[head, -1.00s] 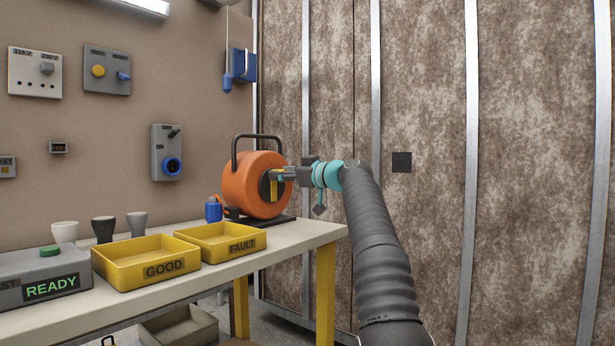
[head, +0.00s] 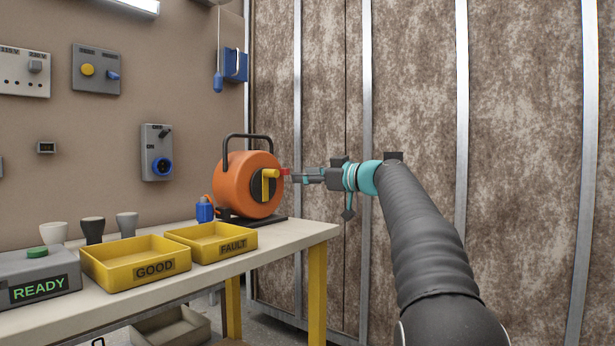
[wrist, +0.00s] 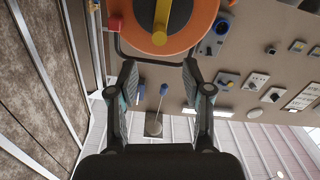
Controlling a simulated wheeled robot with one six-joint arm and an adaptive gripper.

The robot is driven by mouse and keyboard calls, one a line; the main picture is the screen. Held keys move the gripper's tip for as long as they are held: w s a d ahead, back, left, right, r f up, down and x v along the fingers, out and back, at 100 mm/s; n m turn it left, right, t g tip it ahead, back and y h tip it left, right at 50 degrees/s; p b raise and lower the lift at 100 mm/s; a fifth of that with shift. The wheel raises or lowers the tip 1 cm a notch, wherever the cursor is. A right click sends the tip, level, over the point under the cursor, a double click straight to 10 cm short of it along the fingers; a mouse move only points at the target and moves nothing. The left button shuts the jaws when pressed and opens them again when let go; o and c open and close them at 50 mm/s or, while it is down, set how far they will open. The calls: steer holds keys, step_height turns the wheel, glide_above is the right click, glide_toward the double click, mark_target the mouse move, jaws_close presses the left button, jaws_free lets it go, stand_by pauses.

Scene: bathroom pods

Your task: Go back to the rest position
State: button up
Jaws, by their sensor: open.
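My gripper (head: 303,177) is open and empty, to the right of the orange cable reel (head: 238,185), with a small gap to the reel's yellow handle (head: 266,186). A small red part (head: 286,172) shows between the handle and my fingers. In the wrist view my two fingers (wrist: 160,70) stand well apart with nothing between them. The orange reel (wrist: 205,22) is beyond the fingertips at the top edge, with its yellow bar (wrist: 161,20) and the red block (wrist: 113,23).
The reel stands on the workbench (head: 290,237) near its right end. Yellow GOOD (head: 155,269) and FAULT (head: 233,245) trays and a READY box (head: 40,288) are to its left. A blue bottle-like object (head: 205,211) is beside the reel. The space right of the bench is clear.

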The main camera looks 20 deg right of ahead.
stand_by(0.3)
steer(key=s+a+f+m+g+h+p, duration=0.25)
steer(key=s+a+f, duration=0.35)
steer(key=s, duration=0.3)
steer(key=s+a+f+m+g+h+p, duration=0.1)
steer(key=s+a+f+m+g+h, duration=0.15)
steer(key=s+a+f, duration=0.45)
steer(key=s+d+f+m+g+h+p, duration=0.1)
steer(key=s+f+h, duration=0.1)
steer(key=s+f, duration=0.4)
steer(key=s+d+f+m+g+h+p, duration=0.1)
steer(key=s+f+m, duration=0.1)
steer(key=s+f, duration=0.5)
steer(key=s+d+f+m+g+h+p, duration=0.1)
steer(key=s+f, duration=0.6)
steer(key=s, duration=0.9)
steer(key=shift+s+d+m+g+h, duration=0.15)
steer(key=shift+d+m+g+h, duration=0.25)
steer(key=shift+h, duration=0.4)
